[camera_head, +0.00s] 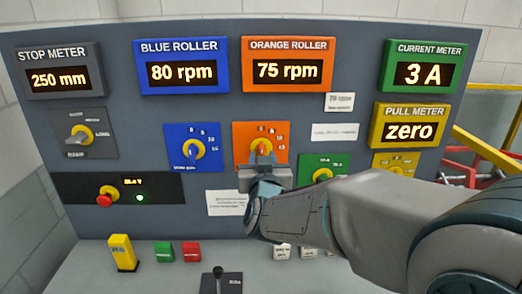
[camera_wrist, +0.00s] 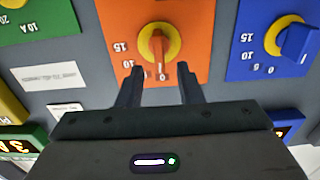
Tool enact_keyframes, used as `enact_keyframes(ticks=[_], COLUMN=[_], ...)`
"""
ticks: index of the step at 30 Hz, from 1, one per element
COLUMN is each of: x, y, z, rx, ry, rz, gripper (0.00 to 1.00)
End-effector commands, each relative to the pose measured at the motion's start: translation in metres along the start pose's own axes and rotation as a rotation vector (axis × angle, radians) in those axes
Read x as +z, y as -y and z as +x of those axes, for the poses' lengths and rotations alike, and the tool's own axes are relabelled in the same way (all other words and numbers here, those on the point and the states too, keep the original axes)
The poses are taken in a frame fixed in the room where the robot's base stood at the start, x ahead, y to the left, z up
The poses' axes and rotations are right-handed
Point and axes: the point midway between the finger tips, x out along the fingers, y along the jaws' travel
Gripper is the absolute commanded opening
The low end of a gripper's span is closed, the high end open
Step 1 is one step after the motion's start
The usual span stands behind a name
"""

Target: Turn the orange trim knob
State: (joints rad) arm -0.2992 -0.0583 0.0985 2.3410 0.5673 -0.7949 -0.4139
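The orange trim knob (camera_head: 263,146) has a yellow ring and an orange handle on an orange plate (camera_head: 242,131). In the wrist view, which is upside down, the knob (camera_wrist: 167,42) sits just past my fingertips, and its handle runs up and down. My gripper (camera_head: 262,160) is right in front of the knob's lower side. In the wrist view my gripper (camera_wrist: 162,72) has its two fingers apart, with the handle's end between them in the picture. I cannot tell whether they touch it. The orange roller display (camera_head: 287,70) reads 75 rpm.
The blue knob (camera_head: 193,149) is close to the left and the green knob (camera_head: 323,175) to the lower right. The blue roller display (camera_head: 182,72) reads 80 rpm. A red button (camera_head: 104,200) and a small lever (camera_head: 218,273) are lower left. My arm hides the panel's lower right.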

Motion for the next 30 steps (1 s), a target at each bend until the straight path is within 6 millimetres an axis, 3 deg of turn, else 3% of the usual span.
enact_keyframes(ticks=[7, 19, 23, 30], x=[0.0, 0.0, 0.0, 0.001], y=[0.0, 0.0, 0.0, 0.0], z=[0.025, 0.031, 0.031, 0.031], rx=[0.0, 0.0, 0.0, 0.0], ry=[0.001, 0.0, 0.0, 0.0], rz=[0.0, 0.001, 0.001, 0.006], gripper=[0.33, 0.33, 0.0, 0.0])
